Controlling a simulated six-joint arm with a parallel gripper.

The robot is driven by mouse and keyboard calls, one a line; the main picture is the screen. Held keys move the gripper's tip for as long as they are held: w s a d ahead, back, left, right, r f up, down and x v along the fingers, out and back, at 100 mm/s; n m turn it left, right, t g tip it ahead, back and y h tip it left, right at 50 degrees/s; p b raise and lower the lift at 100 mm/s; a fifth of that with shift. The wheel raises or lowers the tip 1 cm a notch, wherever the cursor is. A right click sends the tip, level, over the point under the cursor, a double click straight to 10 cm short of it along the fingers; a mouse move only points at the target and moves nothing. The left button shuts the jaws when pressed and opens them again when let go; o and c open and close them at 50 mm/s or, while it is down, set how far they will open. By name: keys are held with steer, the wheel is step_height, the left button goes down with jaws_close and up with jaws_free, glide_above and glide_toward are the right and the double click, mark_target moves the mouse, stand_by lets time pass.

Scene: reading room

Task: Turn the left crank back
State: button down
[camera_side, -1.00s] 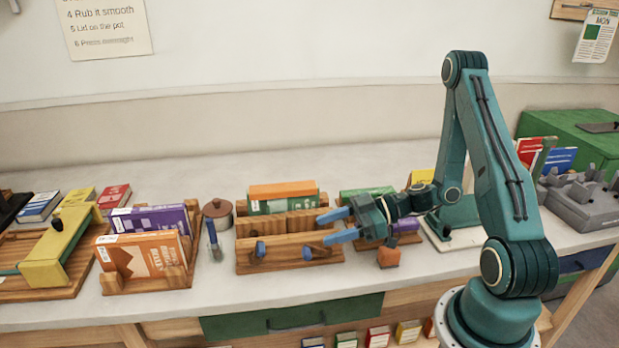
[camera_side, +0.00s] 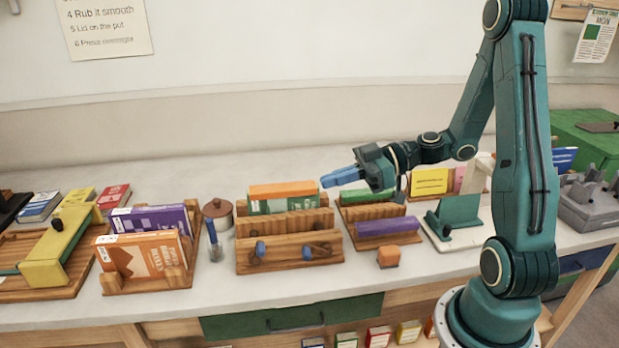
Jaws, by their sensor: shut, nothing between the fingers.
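A wooden press (camera_side: 246,227) stands in the middle of the bench, with two cranks on its front board. The left crank (camera_side: 260,249) shows a blue knob near the board's left part. The right crank (camera_side: 307,252) has a blue knob too, with a dark arm reaching right from it. My gripper (camera_side: 330,181) is shut and empty, its blue fingers pointing left. It is raised above the right end of the press, up and to the right of both cranks, touching neither. An orange-topped green book (camera_side: 283,197) stands in the back of the press.
An orange block (camera_side: 388,257) and a purple book on a wooden rack (camera_side: 388,226) lie right of the press. A brown pot (camera_side: 217,212) and a blue-handled brush (camera_side: 213,238) stand close on its left. The bench strip before the press is clear.

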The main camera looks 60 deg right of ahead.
steer(key=w+a+f+n+g+h, duration=0.3)
steer(key=w+a+f+g+h, duration=0.15)
steer(key=w+g, duration=0.45)
steer(key=w+a+r+m+g+h, duration=0.1)
steer(key=w+a+r+m+h, duration=0.15)
steer(key=a+r, duration=0.2)
steer(key=w+a+r+m+h, duration=0.1)
steer(key=w+a+r+h, duration=0.25)
steer(key=a, duration=0.25)
steer(key=shift+n, duration=0.25)
steer(key=shift+a+f, duration=0.1)
steer(key=shift+f, duration=2.55)
step_height(320, 180, down, 11)
steer(key=s+d, duration=0.2)
steer(key=shift+s+d, duration=0.2)
steer(key=shift+d, duration=0.1)
